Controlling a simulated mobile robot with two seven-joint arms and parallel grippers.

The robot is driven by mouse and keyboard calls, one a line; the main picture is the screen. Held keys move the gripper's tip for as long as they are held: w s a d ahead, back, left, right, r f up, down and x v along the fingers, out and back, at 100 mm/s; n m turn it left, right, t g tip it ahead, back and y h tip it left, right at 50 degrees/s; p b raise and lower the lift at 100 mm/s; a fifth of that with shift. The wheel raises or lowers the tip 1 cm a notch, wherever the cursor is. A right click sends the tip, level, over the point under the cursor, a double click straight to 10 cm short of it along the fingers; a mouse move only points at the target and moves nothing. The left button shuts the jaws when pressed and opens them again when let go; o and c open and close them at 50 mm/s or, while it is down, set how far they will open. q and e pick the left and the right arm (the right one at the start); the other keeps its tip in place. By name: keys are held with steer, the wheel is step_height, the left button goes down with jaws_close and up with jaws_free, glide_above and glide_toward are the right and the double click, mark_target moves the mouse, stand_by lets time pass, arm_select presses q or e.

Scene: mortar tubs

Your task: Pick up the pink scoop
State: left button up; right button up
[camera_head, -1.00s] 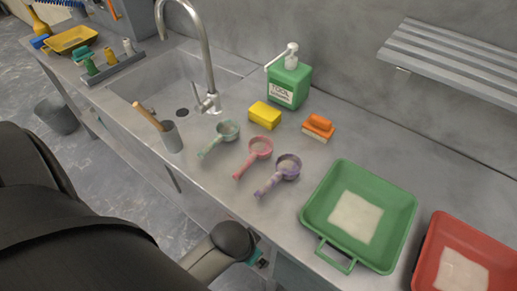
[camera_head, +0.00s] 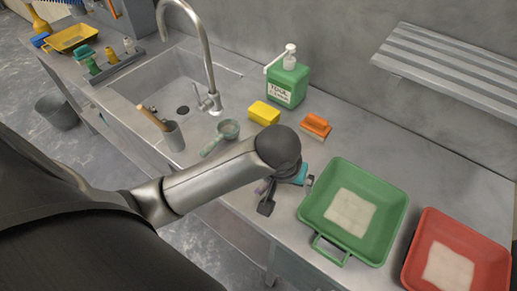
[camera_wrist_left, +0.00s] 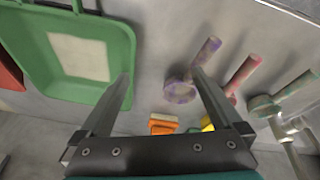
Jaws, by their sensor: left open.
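The pink scoop (camera_wrist_left: 243,74) lies on the steel counter in the left wrist view, its handle slanting up right and its bowl partly behind the right-hand finger. In the head view my arm hides it. The purple scoop (camera_wrist_left: 207,52) lies beside it, nearer the middle; its bowl is close to that finger. The pale green scoop (camera_wrist_left: 298,86) lies at the far right and also shows in the head view (camera_head: 222,136). My left gripper (camera_wrist_left: 160,75) is open and empty above the counter; in the head view it (camera_head: 284,197) hangs left of the green tub.
A green tub (camera_head: 313,214) and a red tub (camera_head: 414,247) stand on the right. A yellow sponge (camera_head: 264,112), an orange-handled brush (camera_head: 316,124) and a green soap bottle (camera_head: 287,83) stand behind.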

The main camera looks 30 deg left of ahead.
arm_select(q)
steer(key=w+a+r+n+y, duration=0.4)
steer(key=w+a+r+n, duration=0.25)
steer(key=a, duration=0.25)
steer(key=b+x, duration=0.1)
steer(key=x, duration=0.8)
steer(key=shift+s+a+f+b, duration=0.1)
steer(key=shift+a+f+b, duration=0.05)
steer(key=shift+b, duration=0.2)
steer(key=shift+g, duration=0.3)
steer(key=shift+b+x, duration=0.7)
steer(key=shift+x, duration=1.95)
steer(key=shift+a, duration=0.1)
steer(key=c, duration=1.3)
